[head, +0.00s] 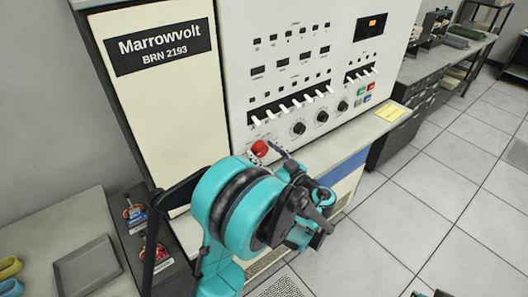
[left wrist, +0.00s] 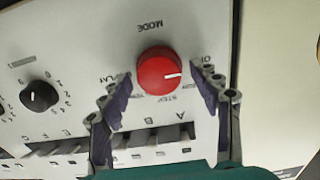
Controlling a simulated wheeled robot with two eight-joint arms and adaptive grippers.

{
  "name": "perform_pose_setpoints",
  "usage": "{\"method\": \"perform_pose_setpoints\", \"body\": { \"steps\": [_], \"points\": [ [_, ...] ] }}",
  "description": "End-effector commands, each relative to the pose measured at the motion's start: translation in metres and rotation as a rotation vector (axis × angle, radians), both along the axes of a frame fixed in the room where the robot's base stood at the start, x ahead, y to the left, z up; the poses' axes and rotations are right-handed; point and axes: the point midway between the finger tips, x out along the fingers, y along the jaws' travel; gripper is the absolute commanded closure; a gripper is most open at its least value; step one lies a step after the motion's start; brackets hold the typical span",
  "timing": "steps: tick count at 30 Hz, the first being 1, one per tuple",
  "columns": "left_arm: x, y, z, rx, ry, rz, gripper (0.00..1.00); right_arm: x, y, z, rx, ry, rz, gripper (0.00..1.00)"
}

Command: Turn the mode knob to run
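The red mode knob (head: 260,148) sits on the lower front of the white console panel. In the left wrist view the knob (left wrist: 159,72) shows large under the word MODE, which reads upside down. Its white pointer line points right in that view, and a STEP label shows by its rim; other labels are partly covered. My left gripper (left wrist: 161,74) is open with one finger on each side of the knob. Whether the fingers touch it I cannot tell. In the head view my left wrist hides most of the fingers. Small dark tips at the bottom edge may belong to my right gripper.
Black dials (head: 298,128) and a row of white toggle switches (head: 291,107) lie close to the knob. A ledge with a yellow note (head: 391,112) runs below the panel. A grey tray (head: 88,267) is on the table at left. Open tiled floor lies at right.

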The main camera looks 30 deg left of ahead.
Motion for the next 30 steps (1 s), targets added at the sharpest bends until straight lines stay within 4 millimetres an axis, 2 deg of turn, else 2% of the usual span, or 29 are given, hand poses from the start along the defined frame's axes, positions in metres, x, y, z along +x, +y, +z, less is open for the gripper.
{"method": "perform_pose_setpoints", "body": {
  "steps": [1, 4, 5, 17, 30],
  "points": [
    [0.000, 0.000, 0.000, 0.000, 0.000, 0.000, 0.56, 0.000, 0.000, 0.000, 0.000, 0.000, 0.000, 1.00],
    [0.000, 0.000, 0.000, 0.000, 0.000, 0.000, 0.82, 0.000, 0.000, 0.000, 0.000, 0.000, 0.000, 1.00],
    [0.000, 0.000, 0.000, 0.000, 0.000, 0.000, 0.84, 0.000, 0.000, 0.000, 0.000, 0.000, 0.000, 1.00],
    [0.000, 0.000, -0.001, 0.022, 0.054, 0.000, 0.84, 0.000, 0.000, -0.003, 0.000, 0.000, 0.000, 1.00],
    [0.002, -0.001, -0.001, 0.148, 0.358, 0.000, 0.84, 0.000, 0.000, -0.015, 0.000, 0.000, 0.000, 1.00]
  ]
}}
